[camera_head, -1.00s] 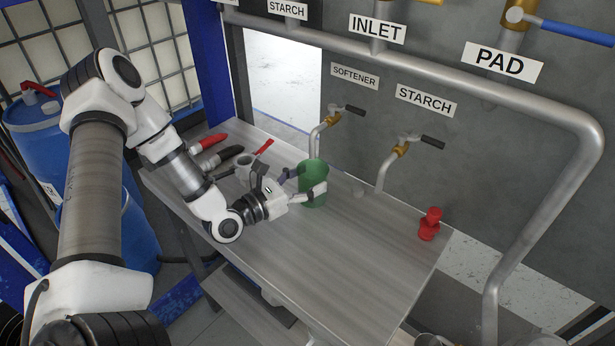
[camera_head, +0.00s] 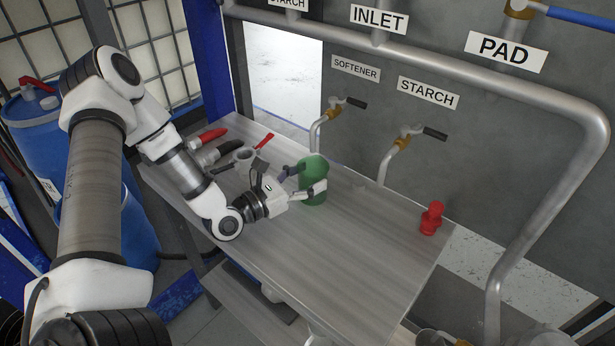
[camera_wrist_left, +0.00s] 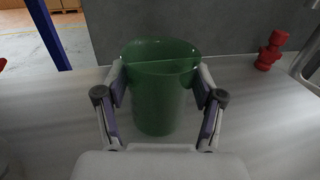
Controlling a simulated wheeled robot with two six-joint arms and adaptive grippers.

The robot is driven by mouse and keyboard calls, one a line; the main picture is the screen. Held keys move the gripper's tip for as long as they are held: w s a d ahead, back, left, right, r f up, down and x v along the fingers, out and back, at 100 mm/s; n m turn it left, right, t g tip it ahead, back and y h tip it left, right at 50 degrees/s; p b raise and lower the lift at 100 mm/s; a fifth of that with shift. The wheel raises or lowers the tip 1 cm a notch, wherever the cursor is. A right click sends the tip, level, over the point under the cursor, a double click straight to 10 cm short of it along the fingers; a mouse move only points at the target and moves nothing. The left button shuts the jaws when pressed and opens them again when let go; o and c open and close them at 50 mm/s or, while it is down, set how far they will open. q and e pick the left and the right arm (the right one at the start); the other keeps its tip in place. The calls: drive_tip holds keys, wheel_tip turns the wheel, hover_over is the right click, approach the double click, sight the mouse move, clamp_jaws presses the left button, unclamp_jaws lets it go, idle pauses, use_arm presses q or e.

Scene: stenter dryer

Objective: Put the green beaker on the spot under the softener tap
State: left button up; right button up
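The green beaker (camera_head: 313,178) stands upright at the back of the grey table, just below and in front of the softener tap (camera_head: 332,112). A label marked SOFTENER (camera_head: 356,69) hangs above that tap. My left gripper (camera_head: 306,184) reaches it from the left. In the left wrist view the beaker (camera_wrist_left: 160,95) sits between the two fingers (camera_wrist_left: 160,88), which lie against or very near its sides; whether they press on it I cannot tell. The spot under the tap is not visible. My right gripper is not in view.
A starch tap (camera_head: 402,140) is to the right of the softener tap. A red fitting (camera_head: 431,218) stands at the table's right edge. Red and black handled items (camera_head: 213,135) and a grey valve piece (camera_head: 245,158) lie behind my left arm. The table's front (camera_head: 330,265) is clear.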

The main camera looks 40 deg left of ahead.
use_arm(q)
drive_tip(key=o, duration=0.5)
wheel_tip(320, 180, up, 10)
idle(0.3)
